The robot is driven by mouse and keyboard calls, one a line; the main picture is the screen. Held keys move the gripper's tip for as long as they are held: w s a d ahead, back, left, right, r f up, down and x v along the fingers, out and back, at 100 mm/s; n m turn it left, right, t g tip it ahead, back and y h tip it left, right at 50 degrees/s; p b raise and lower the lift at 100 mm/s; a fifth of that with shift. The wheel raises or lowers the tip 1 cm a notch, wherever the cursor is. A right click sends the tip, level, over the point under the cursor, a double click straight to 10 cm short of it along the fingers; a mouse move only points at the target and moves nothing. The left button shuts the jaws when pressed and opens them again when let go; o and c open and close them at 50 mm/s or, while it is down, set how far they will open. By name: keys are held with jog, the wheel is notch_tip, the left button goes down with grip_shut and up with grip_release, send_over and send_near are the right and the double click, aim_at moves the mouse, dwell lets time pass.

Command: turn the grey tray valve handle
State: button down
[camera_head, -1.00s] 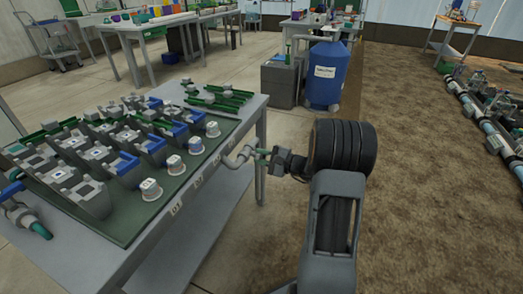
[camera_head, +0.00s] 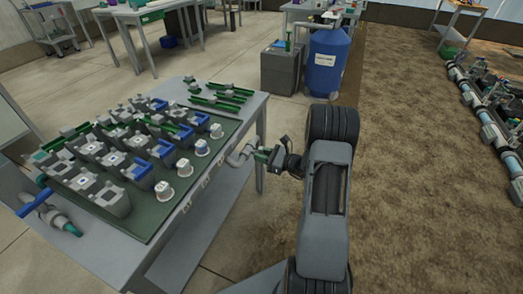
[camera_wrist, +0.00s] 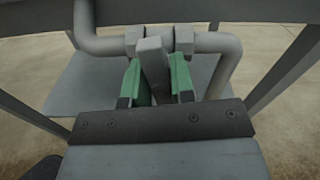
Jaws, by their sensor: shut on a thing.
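The grey tray valve handle (camera_wrist: 153,62) is a grey bar standing out from a grey pipe with a valve body (camera_wrist: 157,40), seen in the wrist view. My gripper (camera_wrist: 158,78) has green fingers, one on each side of the handle, and is shut on it. In the head view my gripper (camera_head: 264,156) is at the right edge of the table, at the end of the bent grey pipe (camera_head: 240,155). The handle is too small and covered to make out in the head view.
The grey table (camera_head: 82,258) carries a green mat with several grey and blue modules. A valve with a blue handle (camera_head: 35,203) is at its left end. A blue barrel (camera_head: 327,60) stands behind. The brown ground to the right is clear up to the pipes (camera_head: 490,128).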

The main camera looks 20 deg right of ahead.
jog(key=shift+r+m+p, duration=0.1)
jog(key=shift+m+p, duration=0.3)
jog(key=shift+m, duration=0.2)
jog(key=c, duration=1)
grip_release()
jog(key=shift+c, duration=0.2)
jog(key=p+v, duration=0.1)
jog(key=v, duration=1.2)
jog(key=shift+s+d+p, duration=0.3)
